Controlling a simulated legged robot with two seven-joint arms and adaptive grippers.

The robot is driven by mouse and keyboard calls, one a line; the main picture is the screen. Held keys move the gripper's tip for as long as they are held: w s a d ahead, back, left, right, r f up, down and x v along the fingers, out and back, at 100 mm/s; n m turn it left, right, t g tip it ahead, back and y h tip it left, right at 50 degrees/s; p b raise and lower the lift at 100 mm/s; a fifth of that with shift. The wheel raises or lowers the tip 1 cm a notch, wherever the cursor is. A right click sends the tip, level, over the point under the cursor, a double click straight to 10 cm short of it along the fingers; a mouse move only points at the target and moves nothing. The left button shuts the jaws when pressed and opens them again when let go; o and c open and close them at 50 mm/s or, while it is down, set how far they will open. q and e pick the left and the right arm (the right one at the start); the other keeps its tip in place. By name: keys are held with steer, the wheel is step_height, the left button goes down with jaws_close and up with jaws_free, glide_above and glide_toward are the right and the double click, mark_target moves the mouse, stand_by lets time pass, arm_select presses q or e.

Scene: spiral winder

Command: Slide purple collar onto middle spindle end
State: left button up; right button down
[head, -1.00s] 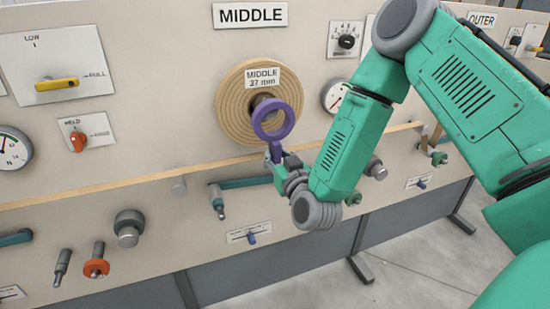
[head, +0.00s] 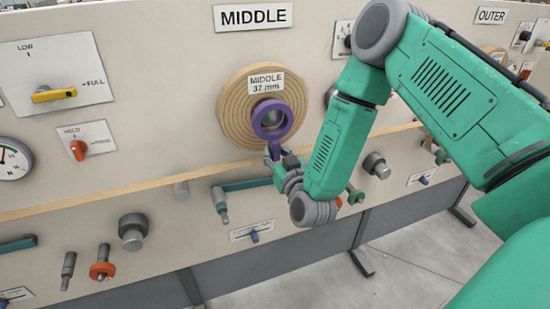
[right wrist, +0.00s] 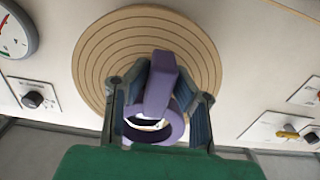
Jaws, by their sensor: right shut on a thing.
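The purple collar (head: 272,119) is a ring with a short handle below it. In the head view it stands upright in front of the wooden spiral disc (head: 232,105) labelled MIDDLE 37 mm, and the grey spindle end shows within its opening. I cannot tell whether the collar is around the spindle or just in front of it. My right gripper (head: 275,156) is shut on the collar's handle, below the ring. In the right wrist view the collar (right wrist: 157,100) sits between the two fingers (right wrist: 160,105), with the disc (right wrist: 92,60) beyond. My left gripper is not in view.
A wooden ledge (head: 120,188) runs across the panel below the disc. Grey knobs (head: 131,228), an orange-ringed peg (head: 102,265) and a teal lever (head: 245,184) stick out beneath it. A yellow lever (head: 54,95) and a red knob (head: 79,149) are at the left.

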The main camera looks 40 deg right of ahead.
mark_target(269, 143)
steer(key=shift+w+d, duration=0.95)
steer(key=shift+w, duration=0.3)
steer(key=shift+w+a+b, duration=0.2)
steer(key=shift+w+b, duration=0.05)
steer(key=shift+w, duration=0.3)
steer(key=shift+w+a+b, duration=0.15)
steer(key=shift+w+b, duration=0.1)
steer(key=shift+w, duration=0.25)
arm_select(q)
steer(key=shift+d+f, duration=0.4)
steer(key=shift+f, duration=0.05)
arm_select(e)
steer(key=shift+d+f, duration=0.1)
steer(key=shift+d, duration=0.3)
steer(key=c, duration=1.3)
jaws_free()
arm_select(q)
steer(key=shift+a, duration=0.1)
arm_select(e)
steer(key=shift+w+a, duration=0.1)
steer(key=shift+a, duration=0.05)
steer(key=shift+o, duration=0.4)
steer(key=o, duration=0.4)
